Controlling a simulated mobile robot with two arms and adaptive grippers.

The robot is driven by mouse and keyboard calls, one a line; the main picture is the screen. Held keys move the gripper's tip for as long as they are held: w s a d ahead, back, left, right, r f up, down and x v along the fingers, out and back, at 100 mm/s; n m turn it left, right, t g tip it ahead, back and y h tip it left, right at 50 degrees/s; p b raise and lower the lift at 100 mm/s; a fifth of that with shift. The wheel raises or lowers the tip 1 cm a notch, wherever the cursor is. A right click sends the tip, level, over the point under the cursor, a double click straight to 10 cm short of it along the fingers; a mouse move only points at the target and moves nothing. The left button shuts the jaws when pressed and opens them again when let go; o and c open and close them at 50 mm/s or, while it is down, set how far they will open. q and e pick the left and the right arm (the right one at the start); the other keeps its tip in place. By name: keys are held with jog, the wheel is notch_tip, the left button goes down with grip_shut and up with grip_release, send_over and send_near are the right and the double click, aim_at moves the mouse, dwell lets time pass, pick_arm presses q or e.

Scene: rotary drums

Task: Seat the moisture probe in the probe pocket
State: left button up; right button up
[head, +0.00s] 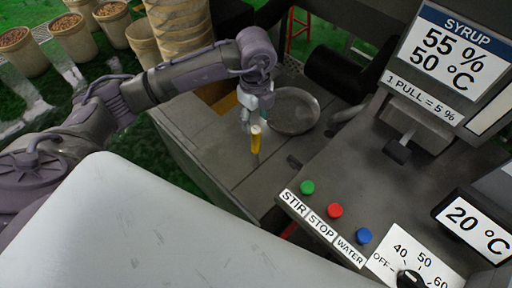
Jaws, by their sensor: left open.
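The moisture probe appears to be the yellow upright stick (256,140) on the grey machine top. A thin dark tip shows at its lower end. My left gripper (252,116) points down at the probe's top end, with its fingers open. Whether a finger touches the probe cannot be told. I cannot make out the probe pocket for sure, nor whether the probe's tip is in it. A small dark round spot (293,160) lies to the right of the probe. My right gripper is not in view.
A round metal pan or lid (294,111) lies just right of the gripper. Green, red and blue buttons (335,211) and a dial (410,279) are on the panel. A syrup display (452,54) stands at upper right. Filled buckets (72,36) stand at upper left.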

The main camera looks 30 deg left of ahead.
aim_at(256, 130)
pick_arm(q)
notch_tip(256, 130, down, 4)
jog(key=shift+r, duration=0.25)
jog(key=shift+w+f+p, duration=0.1)
jog(key=shift+f+p, duration=0.45)
jog(key=f, duration=0.3)
jog(key=f+p, duration=0.1)
jog(key=shift+w+f, duration=0.15)
jog(key=shift+w, duration=0.1)
grip_shut()
